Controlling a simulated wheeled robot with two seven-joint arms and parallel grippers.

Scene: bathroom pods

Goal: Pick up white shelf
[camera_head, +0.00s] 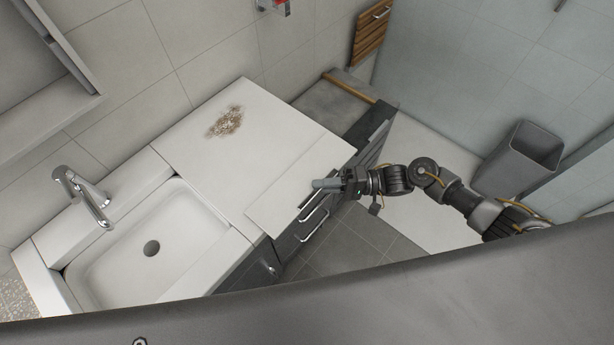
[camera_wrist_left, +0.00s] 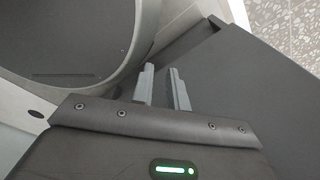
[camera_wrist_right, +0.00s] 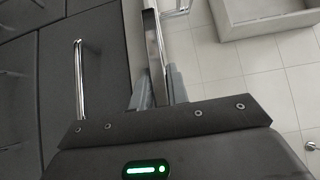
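The white shelf (camera_head: 285,195) is a flat pale board lying along the front edge of the white counter. My right gripper (camera_head: 322,184) is at the shelf's front edge, with one finger showing over its top. My left gripper (camera_wrist_left: 160,75) shows only in the left wrist view. Its fingers are apart with nothing between them.
A sink (camera_head: 140,245) with a tap (camera_head: 88,200) is left of the shelf. A brown speckled patch (camera_head: 226,121) lies on the counter. Drawer handles (camera_head: 312,226) are below the shelf's front edge. A grey bin (camera_head: 520,158) stands at the right.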

